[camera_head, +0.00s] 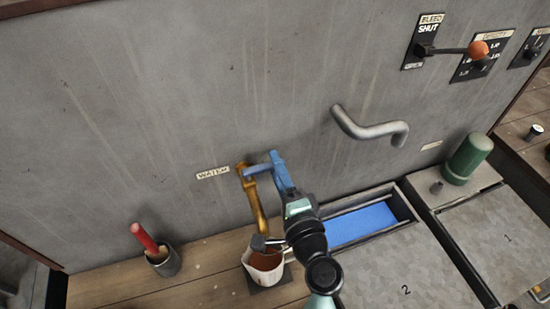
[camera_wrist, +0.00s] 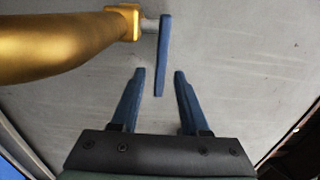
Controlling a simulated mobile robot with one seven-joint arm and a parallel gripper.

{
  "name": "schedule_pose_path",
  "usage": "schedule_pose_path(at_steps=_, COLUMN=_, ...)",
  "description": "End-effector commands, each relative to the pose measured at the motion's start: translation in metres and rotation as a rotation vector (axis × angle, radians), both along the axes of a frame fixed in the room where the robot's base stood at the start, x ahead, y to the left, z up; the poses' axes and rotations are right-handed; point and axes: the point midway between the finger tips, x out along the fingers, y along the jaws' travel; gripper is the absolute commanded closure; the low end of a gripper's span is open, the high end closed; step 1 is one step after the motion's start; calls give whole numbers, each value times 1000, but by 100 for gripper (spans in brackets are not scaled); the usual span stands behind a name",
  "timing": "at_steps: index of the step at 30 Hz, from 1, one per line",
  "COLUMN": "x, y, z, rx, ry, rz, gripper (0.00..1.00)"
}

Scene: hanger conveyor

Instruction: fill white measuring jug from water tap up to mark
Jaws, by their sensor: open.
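The brass water tap (camera_head: 255,205) comes out of the grey wall beside a WATER label, and its spout points down. In the wrist view the tap (camera_wrist: 60,45) fills the upper left, with a flat blue lever (camera_wrist: 163,50) on its valve stem. My gripper (camera_wrist: 160,73) is open, and the lever's lower end lies between the fingertips in this view. I cannot tell whether they touch. In the head view my gripper (camera_head: 278,165) is at the tap's right. The white jug (camera_head: 262,277) stands under the spout, partly hidden by my arm. Its inside looks brownish; water level and mark are unclear.
A dark cup (camera_head: 166,264) with a red-handled tool stands at left on the wooden bench (camera_head: 110,288). A blue-bottomed trough (camera_head: 362,224) lies right of my arm. A bent grey pipe (camera_head: 370,130) juts from the wall, and a green cylinder (camera_head: 467,158) stands further right.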

Motion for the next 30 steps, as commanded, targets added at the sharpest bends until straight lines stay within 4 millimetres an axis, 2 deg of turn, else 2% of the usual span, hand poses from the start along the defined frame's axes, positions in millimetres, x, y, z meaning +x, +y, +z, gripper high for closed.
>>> schedule_pose_path(at_steps=4, x=10, y=3, z=0, rx=0, ry=0, rz=0, gripper=55)
schedule_pose_path(at_steps=14, x=12, y=4, z=0, rx=0, ry=0, rz=0, gripper=55)
schedule_pose_path(at_steps=21, x=12, y=4, z=0, rx=0, ry=0, rz=0, gripper=98)
schedule_pose_path(at_steps=30, x=12, y=4, z=0, rx=0, ry=1, rz=0, gripper=100)
